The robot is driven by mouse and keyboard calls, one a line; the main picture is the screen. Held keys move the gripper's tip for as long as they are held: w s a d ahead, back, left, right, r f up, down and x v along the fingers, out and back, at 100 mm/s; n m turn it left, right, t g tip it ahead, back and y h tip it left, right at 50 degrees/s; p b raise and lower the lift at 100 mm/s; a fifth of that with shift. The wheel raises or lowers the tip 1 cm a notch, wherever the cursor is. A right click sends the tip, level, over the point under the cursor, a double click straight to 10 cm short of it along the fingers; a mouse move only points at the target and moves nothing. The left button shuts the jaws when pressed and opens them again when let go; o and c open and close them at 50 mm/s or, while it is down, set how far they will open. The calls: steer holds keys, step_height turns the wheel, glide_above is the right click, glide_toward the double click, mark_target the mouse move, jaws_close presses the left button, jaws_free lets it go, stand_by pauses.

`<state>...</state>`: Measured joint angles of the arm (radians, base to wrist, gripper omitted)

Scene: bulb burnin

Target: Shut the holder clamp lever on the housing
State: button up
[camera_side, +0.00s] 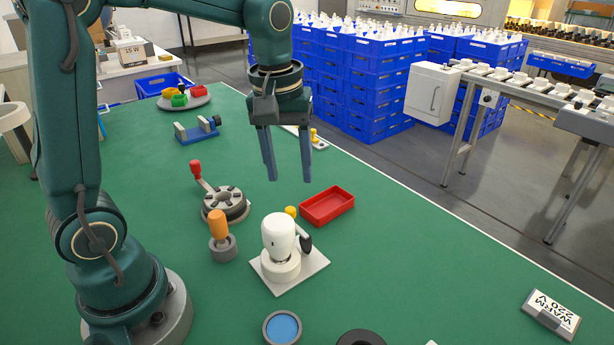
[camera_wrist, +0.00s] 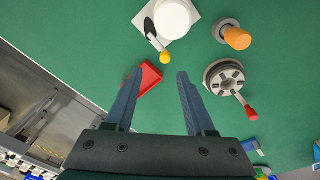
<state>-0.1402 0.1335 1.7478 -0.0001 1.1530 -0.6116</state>
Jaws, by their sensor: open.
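The white housing (camera_side: 279,238) stands upright in a round holder on a pale square plate (camera_side: 312,266). It also shows at the top of the wrist view (camera_wrist: 173,18). The clamp lever has a black part (camera_side: 305,243) beside the housing and a yellow knob (camera_side: 291,211), partly hidden behind the housing. In the wrist view the lever's yellow knob (camera_wrist: 165,58) points out past the plate, away from the housing. My gripper (camera_side: 289,178) is open and empty, pointing down above and behind the housing. Its fingertips (camera_wrist: 160,74) are apart from the lever.
A red tray (camera_side: 327,206) lies right of the housing. An orange-handled tool (camera_side: 218,229) in a grey base and a round slotted fixture (camera_side: 226,205) with a red-knobbed lever (camera_side: 196,168) stand to the left. A blue-topped dish (camera_side: 282,328) is in front.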

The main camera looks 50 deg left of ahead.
mark_target(290, 209)
steer(key=shift+w+a+f+g, duration=0.2)
steer(key=shift+a+f+g, duration=0.05)
steer(key=shift+f, duration=0.4)
steer(key=shift+w+a+f+g, duration=0.2)
steer(key=shift+f+g, duration=0.05)
steer(key=shift+f, duration=0.35)
steer(key=shift+s+a+f, duration=0.1)
steer(key=shift+f, duration=2.85)
jaws_close()
